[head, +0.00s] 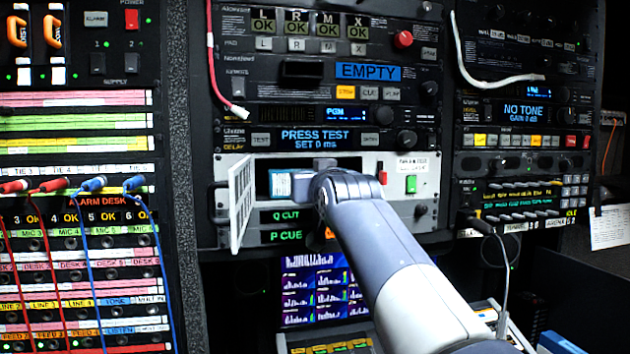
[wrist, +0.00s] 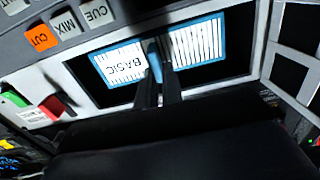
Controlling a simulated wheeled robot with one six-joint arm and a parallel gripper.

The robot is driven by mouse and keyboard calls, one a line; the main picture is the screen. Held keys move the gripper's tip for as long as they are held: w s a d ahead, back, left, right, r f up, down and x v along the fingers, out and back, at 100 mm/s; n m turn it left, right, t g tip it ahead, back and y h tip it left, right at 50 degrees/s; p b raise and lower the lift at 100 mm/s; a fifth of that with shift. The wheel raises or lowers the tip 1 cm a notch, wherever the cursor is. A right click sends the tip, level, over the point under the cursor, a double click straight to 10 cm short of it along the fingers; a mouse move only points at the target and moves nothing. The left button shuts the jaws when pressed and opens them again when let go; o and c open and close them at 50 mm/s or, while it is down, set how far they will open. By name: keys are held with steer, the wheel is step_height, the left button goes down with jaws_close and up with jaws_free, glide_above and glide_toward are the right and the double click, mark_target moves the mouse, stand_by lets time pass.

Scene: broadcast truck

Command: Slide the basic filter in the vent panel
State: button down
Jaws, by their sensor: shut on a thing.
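The basic filter (wrist: 118,64) is a blue-framed piece with a white label reading BASIC and a white slatted part. In the wrist view it lies in front of the dark opening (wrist: 241,50) of the vent panel. My gripper (wrist: 158,78) is shut on the filter's blue middle grip. In the head view, a blue and white part of the filter (head: 281,184) shows at the opening, left of my wrist. The white vent door (head: 242,202) stands swung open on the left. My arm hides the opening's right side, and I cannot tell how deep the filter sits.
The white panel carries a green switch (head: 411,184) and a red one (head: 382,177) right of my wrist. Patch cables (head: 90,184) fill the left rack.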

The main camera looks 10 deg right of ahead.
steer(key=shift+w, duration=0.85)
steer(key=shift+w, duration=0.35)
steer(key=shift+w, duration=0.9)
steer(key=c, duration=1.5)
jaws_free()
steer(key=shift+s, duration=0.1)
steer(key=s+b, duration=0.4)
steer(key=s, duration=0.6)
steer(key=shift+s, duration=0.35)
steer(key=shift+w, duration=0.15)
